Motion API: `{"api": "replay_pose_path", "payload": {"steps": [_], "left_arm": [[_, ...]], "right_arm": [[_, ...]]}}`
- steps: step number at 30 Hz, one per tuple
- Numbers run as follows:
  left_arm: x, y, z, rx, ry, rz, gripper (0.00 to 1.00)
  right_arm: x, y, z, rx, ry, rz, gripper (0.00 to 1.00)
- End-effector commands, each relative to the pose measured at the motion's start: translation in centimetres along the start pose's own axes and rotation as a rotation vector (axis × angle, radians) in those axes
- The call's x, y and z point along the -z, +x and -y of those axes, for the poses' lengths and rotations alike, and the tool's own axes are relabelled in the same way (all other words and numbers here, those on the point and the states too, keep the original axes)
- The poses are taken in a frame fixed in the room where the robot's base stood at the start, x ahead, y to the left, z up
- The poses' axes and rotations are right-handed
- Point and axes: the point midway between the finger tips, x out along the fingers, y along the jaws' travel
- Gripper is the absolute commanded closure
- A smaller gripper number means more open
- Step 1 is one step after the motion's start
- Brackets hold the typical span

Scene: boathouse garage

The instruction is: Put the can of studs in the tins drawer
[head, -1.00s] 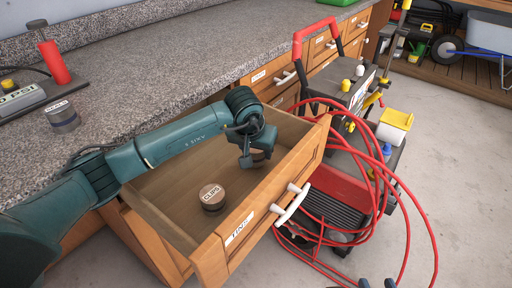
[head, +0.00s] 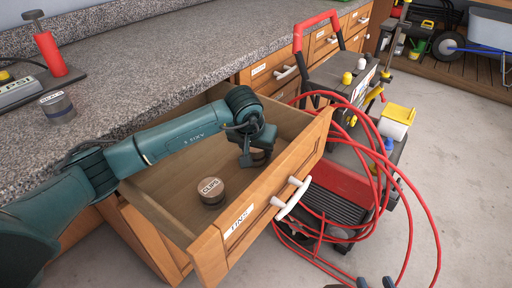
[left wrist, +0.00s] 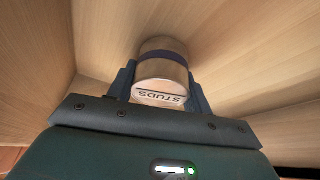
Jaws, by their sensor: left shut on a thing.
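The can of studs (left wrist: 162,72), a round tin with a dark band and a lid reading STUDS, is between the fingers of my left gripper (left wrist: 160,88) in the left wrist view. Pale wooden drawer walls surround it there. In the head view my left gripper (head: 256,160) is inside the open tins drawer (head: 215,255), near its far right end, and mostly hides the can. I cannot tell whether the can touches the drawer floor. My right gripper (head: 375,283) shows only as two separated fingertips at the bottom edge, with nothing visible between them.
A clips can (head: 210,191) stands in the drawer, left of my left gripper. Another labelled can (head: 58,107) is on the granite counter (head: 165,75). A pressure washer (head: 345,180) with red hose stands close to the drawer's right side.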

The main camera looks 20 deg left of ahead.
Motion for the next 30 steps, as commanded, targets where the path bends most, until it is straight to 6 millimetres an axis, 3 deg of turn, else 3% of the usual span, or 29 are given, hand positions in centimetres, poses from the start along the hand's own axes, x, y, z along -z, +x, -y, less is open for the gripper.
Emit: {"api": "replay_pose_path", "payload": {"steps": [23, 24, 30], "left_arm": [[-0.25, 0.62, -0.01, 0.0, -0.001, 0.0, 0.76], [-0.26, 0.62, -0.01, 0.0, -0.001, 0.0, 0.49], [-0.26, 0.59, 0.0, 0.0, -0.001, 0.001, 0.33]], "right_arm": [[0.29, 0.44, -0.06, 0.003, -0.01, -0.019, 0.64], [0.24, 0.42, -0.06, 0.004, -0.009, -0.018, 0.64], [0.2, 0.34, -0.04, 0.004, -0.009, -0.015, 0.64]]}}
